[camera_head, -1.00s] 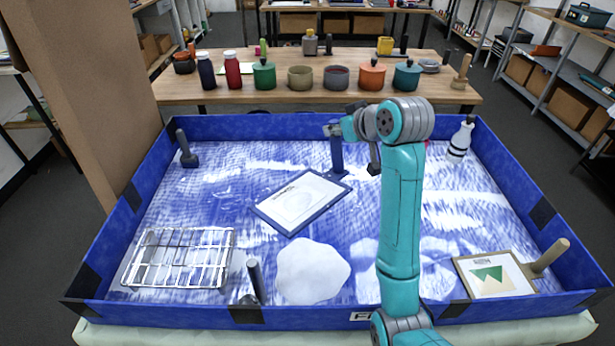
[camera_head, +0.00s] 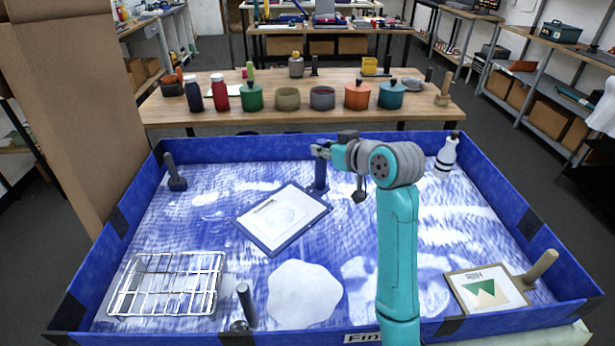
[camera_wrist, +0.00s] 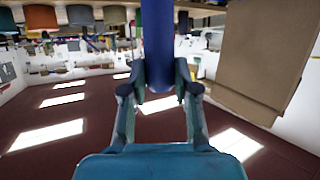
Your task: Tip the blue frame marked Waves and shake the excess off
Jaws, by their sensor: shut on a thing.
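The blue frame (camera_head: 246,232) holds a pale sheet and lies roughly flat in the middle of the blue-walled tray (camera_head: 300,143); I cannot tell whether it touches the floor. The small print on its sheet is too blurred to read. Its blue handle (camera_head: 321,178) stands up at the right corner. My gripper (camera_head: 319,152) is shut on the handle's upper part. In the wrist view the blue handle (camera_wrist: 158,45) sits between the fingers of my gripper (camera_wrist: 160,88). The frame's sheet is not visible in that view.
A white heap (camera_head: 304,293), wire rack (camera_head: 167,284) and dark-handled tool (camera_head: 246,302) lie toward the front. A brown frame (camera_head: 488,290) with a green picture is at front right. A striped white bottle (camera_head: 446,154) and another dark tool (camera_head: 173,172) stand toward the back.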

